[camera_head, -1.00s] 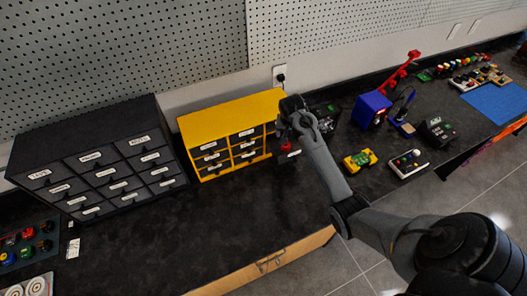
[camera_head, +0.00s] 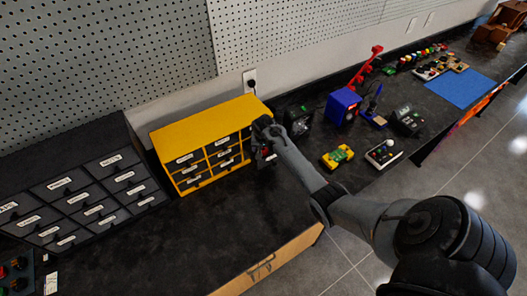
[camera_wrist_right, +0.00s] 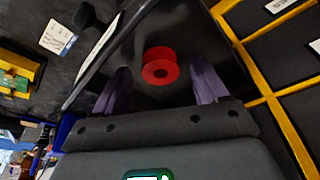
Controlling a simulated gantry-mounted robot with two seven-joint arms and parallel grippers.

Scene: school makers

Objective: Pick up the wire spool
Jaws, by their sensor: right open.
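The wire spool (camera_wrist_right: 160,66) is a red ring-like spool with a dark centre hole, on the black worktop. In the right wrist view it lies between my two spread purple-grey fingers, with a gap on each side. My right gripper (camera_head: 264,154) is open and empty, beside the right side of the yellow drawer cabinet. In the head view the gripper hides most of the spool area; only a little red shows there. My left gripper is in neither view.
The yellow drawer cabinet (camera_head: 205,134) stands close to the left of my right gripper. A dark drawer cabinet (camera_head: 85,150) is farther left. A yellow-green gadget (camera_head: 337,157), a white control box (camera_head: 383,153) and a blue box (camera_head: 342,106) stand to the right. The front worktop is clear.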

